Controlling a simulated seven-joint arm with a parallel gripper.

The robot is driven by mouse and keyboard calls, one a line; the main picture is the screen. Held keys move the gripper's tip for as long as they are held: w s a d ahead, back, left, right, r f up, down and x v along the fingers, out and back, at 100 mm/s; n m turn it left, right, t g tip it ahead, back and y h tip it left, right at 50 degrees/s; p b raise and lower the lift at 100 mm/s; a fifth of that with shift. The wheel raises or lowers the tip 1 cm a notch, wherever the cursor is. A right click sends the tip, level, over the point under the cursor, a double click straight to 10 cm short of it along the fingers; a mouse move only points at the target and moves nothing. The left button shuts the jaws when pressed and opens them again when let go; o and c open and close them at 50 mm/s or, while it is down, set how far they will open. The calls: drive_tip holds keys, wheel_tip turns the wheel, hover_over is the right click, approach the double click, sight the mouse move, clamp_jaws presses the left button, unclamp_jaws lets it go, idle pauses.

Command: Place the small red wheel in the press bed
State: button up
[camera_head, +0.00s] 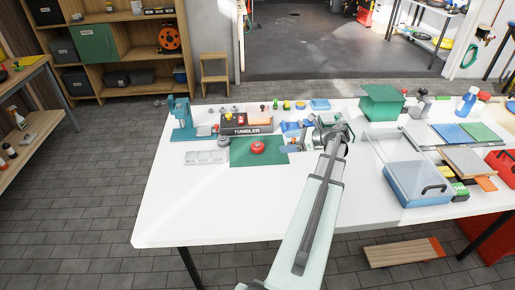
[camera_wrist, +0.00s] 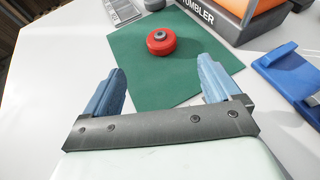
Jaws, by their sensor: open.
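A small red wheel (camera_head: 257,147) with a grey hub lies flat on a green mat (camera_head: 240,157). In the head view my gripper (camera_head: 291,148) is to the right of the wheel, at the mat's right edge. A teal press (camera_head: 182,115) stands at the table's back left corner; its bed is too small to make out.
The box marked TUMBLER (camera_head: 246,124) stands just behind the mat. A grey tray (camera_head: 206,157) lies left of the mat, and a blue holder (camera_wrist: 287,72) is right of it. Small parts line the table's back edge. The white table's front left is clear.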

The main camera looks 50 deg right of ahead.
sight(260, 144)
drive_tip(key=x, duration=1.2)
drive_tip(key=shift+w+f, duration=0.1)
drive_tip(key=shift+w, duration=0.25)
drive_tip(key=shift+c, duration=0.2)
drive_tip(key=c, duration=1.2)
drive_tip(key=shift+r, duration=5.05)
